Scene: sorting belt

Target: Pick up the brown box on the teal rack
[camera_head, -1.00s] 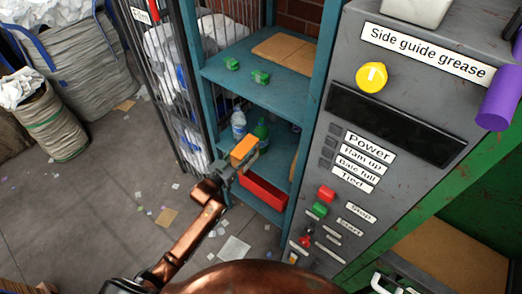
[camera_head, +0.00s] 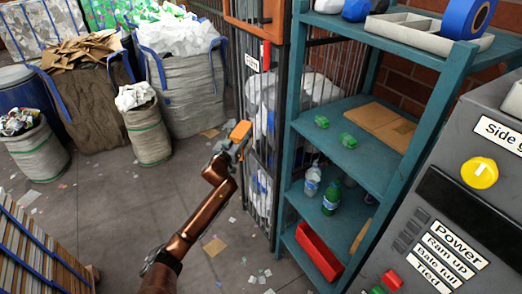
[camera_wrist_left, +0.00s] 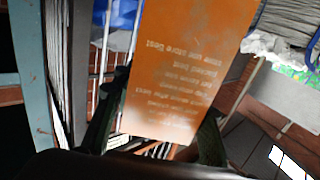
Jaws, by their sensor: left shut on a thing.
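The teal rack (camera_head: 286,150) stands right of centre in the head view. My left gripper (camera_head: 237,140) is shut on a small orange-brown box (camera_head: 241,131) and holds it in the air, left of the rack and in front of the wire cage. In the left wrist view the box (camera_wrist_left: 185,70) fills the middle, printed with upside-down text, between the dark fingers (camera_wrist_left: 155,137). A flat brown cardboard piece (camera_head: 381,124) lies on the rack's middle shelf. My right gripper is not in view.
The rack also holds green blocks (camera_head: 348,140), a clear bottle (camera_head: 312,181), a green bottle (camera_head: 331,198) and a red tray (camera_head: 318,252). A grey control cabinet (camera_head: 480,210) stands right. Filled sacks (camera_head: 183,85) stand at the back left. Open floor lies left of my arm.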

